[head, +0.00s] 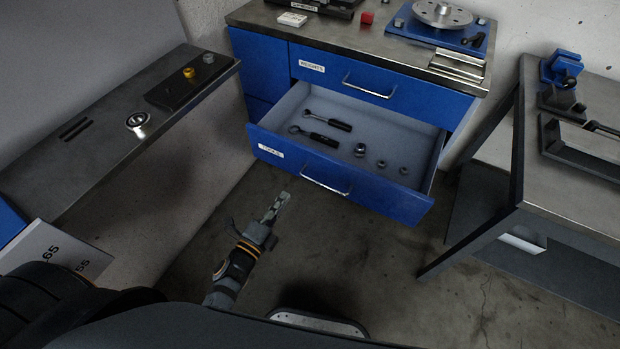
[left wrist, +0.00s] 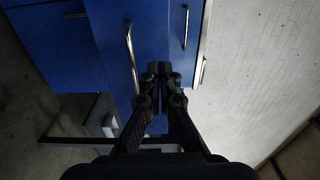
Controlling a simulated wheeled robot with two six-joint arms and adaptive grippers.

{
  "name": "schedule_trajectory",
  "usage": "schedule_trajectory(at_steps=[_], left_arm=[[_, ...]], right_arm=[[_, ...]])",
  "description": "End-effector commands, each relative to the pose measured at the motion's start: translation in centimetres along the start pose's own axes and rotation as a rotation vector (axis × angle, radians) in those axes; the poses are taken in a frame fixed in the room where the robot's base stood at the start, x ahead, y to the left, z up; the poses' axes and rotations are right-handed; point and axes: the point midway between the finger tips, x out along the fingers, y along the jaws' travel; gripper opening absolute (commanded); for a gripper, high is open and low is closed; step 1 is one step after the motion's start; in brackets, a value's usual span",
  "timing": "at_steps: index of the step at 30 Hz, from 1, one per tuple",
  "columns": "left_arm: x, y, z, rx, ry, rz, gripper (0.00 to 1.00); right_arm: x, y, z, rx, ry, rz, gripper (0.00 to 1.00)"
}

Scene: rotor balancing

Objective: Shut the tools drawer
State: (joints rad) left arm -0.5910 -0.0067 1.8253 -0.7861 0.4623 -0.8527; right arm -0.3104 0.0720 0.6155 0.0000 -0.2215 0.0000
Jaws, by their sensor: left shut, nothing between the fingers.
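The tools drawer (head: 390,198) is blue with a grey inside and a "TOOLS" label, and stands pulled well out of the cabinet. Its bar handle (head: 325,183) is on the front panel. Two ratchet-like tools (head: 318,128) and several small sockets (head: 382,163) lie inside. My left gripper (head: 280,201) is shut and empty, in front of the drawer's left part, and appears apart from the panel. In the left wrist view the closed fingertips (left wrist: 160,68) show against blue fronts with bar handles; I cannot tell whether they touch. My right gripper is not in view.
The weights drawer (head: 390,92) above is closed. A grey bench (head: 75,160) stands left, a metal table (head: 570,190) right. The floor (head: 400,270) before the drawer is clear.

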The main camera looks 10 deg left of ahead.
Motion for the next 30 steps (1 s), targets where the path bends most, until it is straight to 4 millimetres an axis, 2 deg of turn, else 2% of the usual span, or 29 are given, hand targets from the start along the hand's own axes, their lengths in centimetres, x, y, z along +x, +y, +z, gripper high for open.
schedule_trajectory(at_steps=[1, 3, 6, 16, 21, 25, 30], left_arm=[[0.1, -0.2, 0.0, -0.001, 0.0, 0.0, 0.0], [0.4, -0.2, 0.0, -0.003, -0.002, 0.0, 0.0], [1.6, -0.3, 0.1, -0.004, -0.002, -0.001, 0.0], [8.7, -0.2, 0.1, -0.007, -0.003, -0.001, 0.0], [11.8, -0.1, 0.1, -0.009, -0.003, 0.001, 0.0], [13.2, 0.0, 0.1, -0.008, -0.003, 0.003, 0.0], [14.0, 0.0, 0.1, -0.008, -0.003, 0.004, 0.0]], right_arm=[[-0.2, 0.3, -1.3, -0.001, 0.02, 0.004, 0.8], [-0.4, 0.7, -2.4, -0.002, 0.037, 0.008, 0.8], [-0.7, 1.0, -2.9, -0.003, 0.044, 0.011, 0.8], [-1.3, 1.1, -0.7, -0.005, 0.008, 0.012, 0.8], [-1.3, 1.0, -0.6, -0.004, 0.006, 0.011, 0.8], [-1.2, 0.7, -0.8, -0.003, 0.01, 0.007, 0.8], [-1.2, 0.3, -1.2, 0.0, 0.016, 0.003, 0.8]])
